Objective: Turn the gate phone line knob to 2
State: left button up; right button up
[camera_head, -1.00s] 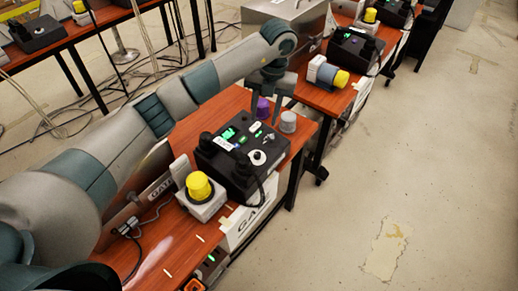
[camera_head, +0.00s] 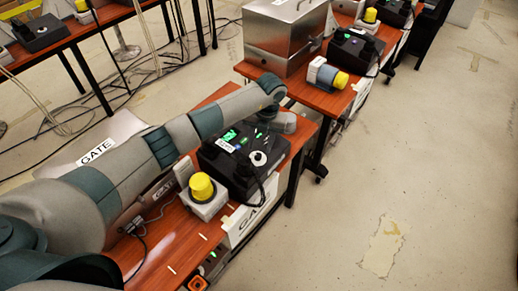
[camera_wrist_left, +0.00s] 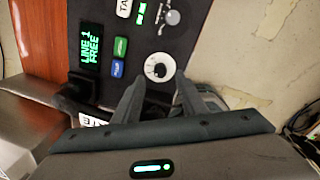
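The black gate phone (camera_head: 226,172) sits on the wooden desk, beside a yellow-capped unit. Its white line knob (camera_head: 258,158) is on the top panel; in the left wrist view the knob (camera_wrist_left: 160,67) is a white disc with a dark mark. The phone's display (camera_wrist_left: 90,48) reads LINE 1 FREE. My left gripper (camera_wrist_left: 158,88) is open, its two dark fingers apart, with the knob just past the tips and nothing visibly held. In the head view the left arm hangs low over the phone's far side, partly hiding the panel. My right gripper is out of view.
The yellow-capped unit (camera_head: 202,190) stands at the phone's near side. A metal box (camera_head: 284,35) and another black phone (camera_head: 354,49) stand on the desk behind. Cables lie on the floor at left. The floor at right is clear.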

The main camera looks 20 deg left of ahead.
aim_at(259, 155)
pick_arm(q)
jog(key=shift+a+f+p, duration=0.15)
jog(key=shift+f+p, duration=0.1)
jog(key=shift+f, duration=1)
jog(key=shift+a+f+p, duration=0.1)
jog(key=shift+f+p, duration=0.1)
jog(key=shift+f, duration=1)
grip_shut()
